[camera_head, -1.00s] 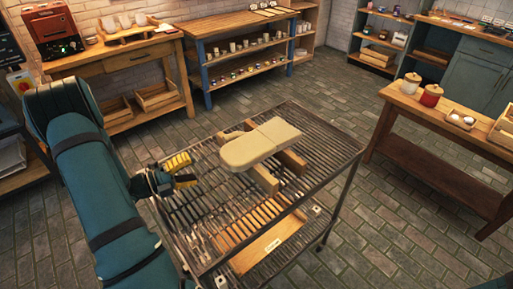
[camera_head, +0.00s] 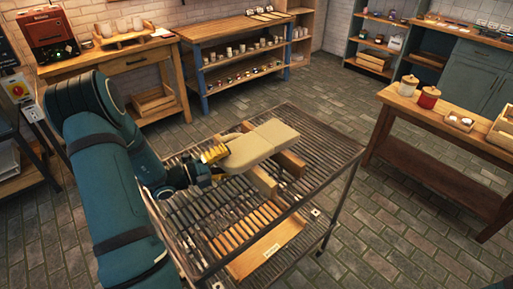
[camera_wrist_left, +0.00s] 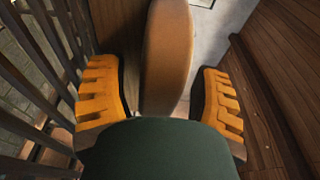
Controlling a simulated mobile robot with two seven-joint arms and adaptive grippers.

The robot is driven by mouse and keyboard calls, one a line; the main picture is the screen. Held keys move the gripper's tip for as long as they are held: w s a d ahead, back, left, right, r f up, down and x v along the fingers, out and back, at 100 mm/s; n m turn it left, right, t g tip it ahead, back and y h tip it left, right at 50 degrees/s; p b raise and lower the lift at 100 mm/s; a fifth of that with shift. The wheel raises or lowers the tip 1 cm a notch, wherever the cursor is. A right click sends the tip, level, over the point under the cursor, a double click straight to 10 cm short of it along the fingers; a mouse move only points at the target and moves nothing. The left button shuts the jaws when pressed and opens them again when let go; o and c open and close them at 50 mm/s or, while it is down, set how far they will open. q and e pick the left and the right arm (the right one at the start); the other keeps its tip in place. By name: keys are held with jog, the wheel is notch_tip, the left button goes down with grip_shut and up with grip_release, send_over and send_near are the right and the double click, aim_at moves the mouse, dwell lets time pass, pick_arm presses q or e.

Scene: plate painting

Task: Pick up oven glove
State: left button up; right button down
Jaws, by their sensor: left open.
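The oven glove (camera_head: 258,146) is a cream, mitt-shaped pad. It lies on wooden blocks on top of the slatted metal rack in the head view. My left gripper (camera_head: 214,154) is at the glove's near left end, with yellow fingertips beside it. In the left wrist view, my left gripper (camera_wrist_left: 165,100) is open, and a tan, rounded edge that looks like the glove (camera_wrist_left: 167,55) stands between its two yellow fingers. Gaps show on both sides of that edge. My right gripper is not in view.
The slatted rack (camera_head: 318,150) stands in the middle of the floor, with a wooden tray (camera_head: 262,254) on a lower level. A wooden table (camera_head: 455,130) with a red jar (camera_head: 428,97) and a white jar (camera_head: 407,86) is at the right. Open floor surrounds the rack.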

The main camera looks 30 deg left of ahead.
pick_arm(q)
jog(key=shift+x, duration=1.05)
grip_shut()
notch_tip(320, 180, up, 10)
jog(key=p, duration=0.3)
